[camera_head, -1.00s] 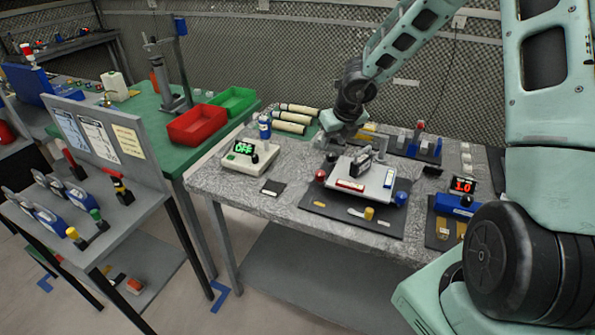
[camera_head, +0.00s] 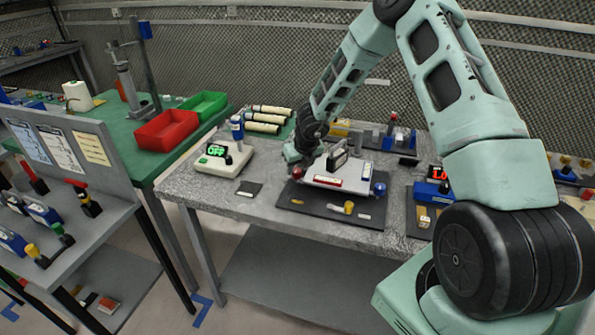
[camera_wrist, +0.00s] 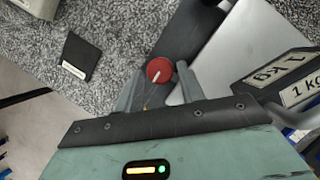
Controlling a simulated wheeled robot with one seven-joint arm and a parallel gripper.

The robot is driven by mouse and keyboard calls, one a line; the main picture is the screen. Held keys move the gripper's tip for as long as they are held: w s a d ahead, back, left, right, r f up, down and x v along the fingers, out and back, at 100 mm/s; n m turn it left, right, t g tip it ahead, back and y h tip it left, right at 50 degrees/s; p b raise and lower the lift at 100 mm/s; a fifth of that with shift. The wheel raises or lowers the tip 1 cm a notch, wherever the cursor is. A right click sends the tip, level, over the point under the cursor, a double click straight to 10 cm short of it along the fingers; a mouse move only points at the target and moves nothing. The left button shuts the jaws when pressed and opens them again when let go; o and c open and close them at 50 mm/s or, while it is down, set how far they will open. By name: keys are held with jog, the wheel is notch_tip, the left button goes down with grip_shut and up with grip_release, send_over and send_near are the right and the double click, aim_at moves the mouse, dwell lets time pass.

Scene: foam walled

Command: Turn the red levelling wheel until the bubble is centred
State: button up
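The red levelling wheel (camera_head: 298,173) is at the left corner of the silver plate (camera_head: 350,185) on a dark base (camera_head: 325,208). It also shows in the wrist view, a round red knob (camera_wrist: 160,70) with a white mark. My gripper (camera_head: 292,158) is above and just behind the wheel. In the wrist view my gripper (camera_wrist: 160,75) is open, with one finger either side of the wheel and gaps between. A vial with a red frame (camera_head: 328,181) and one with a blue frame (camera_head: 366,173) lie on the plate. The bubble is too small to make out.
A dark 1 kg weight (camera_head: 338,160) with a handle stands on the plate, close to my gripper's right side (camera_wrist: 285,80). A white device (camera_head: 222,160) reading OFF stands left.

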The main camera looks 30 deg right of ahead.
jog(key=shift+w+f, duration=0.25)
jog(key=shift+f, duration=0.35)
jog(key=c, duration=0.7)
jog(key=shift+r+p, duration=0.15)
jog(key=shift+p, duration=0.25)
